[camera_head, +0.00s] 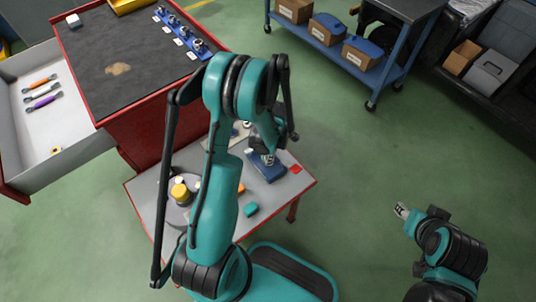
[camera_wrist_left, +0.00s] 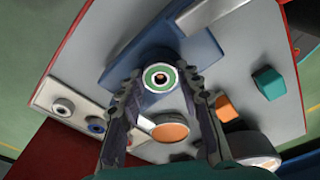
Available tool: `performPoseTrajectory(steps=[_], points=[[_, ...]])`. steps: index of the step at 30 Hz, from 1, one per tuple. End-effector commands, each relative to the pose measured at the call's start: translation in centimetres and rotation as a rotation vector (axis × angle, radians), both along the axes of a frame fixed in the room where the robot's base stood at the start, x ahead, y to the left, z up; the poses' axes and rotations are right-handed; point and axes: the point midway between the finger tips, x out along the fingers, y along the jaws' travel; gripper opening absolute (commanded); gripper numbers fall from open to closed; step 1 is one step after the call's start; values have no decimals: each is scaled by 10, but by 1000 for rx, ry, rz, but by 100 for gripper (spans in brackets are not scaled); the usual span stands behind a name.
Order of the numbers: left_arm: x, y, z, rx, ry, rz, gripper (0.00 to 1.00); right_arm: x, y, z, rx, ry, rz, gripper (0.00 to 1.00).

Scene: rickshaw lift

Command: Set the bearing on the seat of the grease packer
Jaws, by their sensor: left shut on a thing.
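My left gripper (camera_wrist_left: 162,80) is shut on a bearing (camera_wrist_left: 149,76), a pale ring with a green face and a dark centre. It also shows in the head view (camera_head: 268,160), where the bearing is too small to make out. The blue grease packer (camera_wrist_left: 190,42) is on the grey table under the gripper and also shows in the head view (camera_head: 267,174). The bearing is in line with the packer; its seat is hidden, and I cannot tell whether they touch. My right gripper (camera_head: 401,210) is apart, over the floor at right; its opening is unclear.
A pale tray with ring-shaped parts (camera_wrist_left: 63,107) lies beside the packer. A teal block (camera_head: 251,210), a yellow-topped jar (camera_head: 180,192) and a red piece (camera_head: 296,169) are on the grey table (camera_head: 290,188). A red cabinet (camera_head: 150,135) stands behind at left.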

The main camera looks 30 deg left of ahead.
Motion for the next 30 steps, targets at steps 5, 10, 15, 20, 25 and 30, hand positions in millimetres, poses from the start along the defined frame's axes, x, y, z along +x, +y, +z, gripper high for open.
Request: performPoseTrajectory(steps=[5, 10, 15, 20, 25, 30], points=[[0, 0, 0, 0, 0, 0, 6, 0, 0, 0, 0, 0, 0, 40], [0, 0, 0, 0, 0, 0, 59, 0, 0, 0, 0, 0, 0, 40], [0, 0, 0, 0, 0, 0, 59, 0, 0, 0, 0, 0, 0, 40], [0, 0, 0, 0, 0, 0, 80, 0, 0, 0, 0, 0, 0, 40], [0, 0, 0, 0, 0, 0, 80, 0, 0, 0, 0, 0, 0, 40], [0, 0, 3, 0, 0, 0, 80, 0, 0, 2, 0, 0, 0, 40]])
